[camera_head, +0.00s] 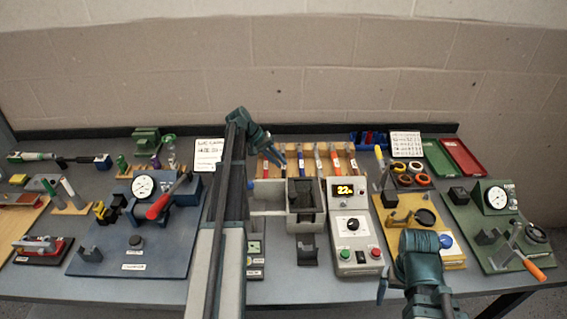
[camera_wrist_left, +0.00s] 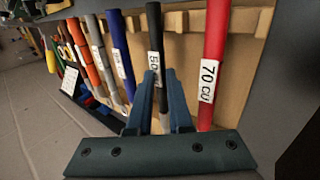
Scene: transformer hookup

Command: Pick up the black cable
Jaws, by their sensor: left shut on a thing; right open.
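The black cable (camera_wrist_left: 154,30) stands upright with a white label in the wooden rack (camera_head: 346,162), between a red cable (camera_wrist_left: 214,60) and a blue cable (camera_wrist_left: 121,55). My left gripper (camera_wrist_left: 160,82) is shut on the black cable below its label, one finger on each side.
Grey and orange cables (camera_wrist_left: 77,45) stand further along the rack, close by. A grey vise-like fixture (camera_head: 305,200) and a control box (camera_head: 352,238) with a lit display stand in front of the rack. Gauge stations (camera_head: 130,240) fill both sides of the bench.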

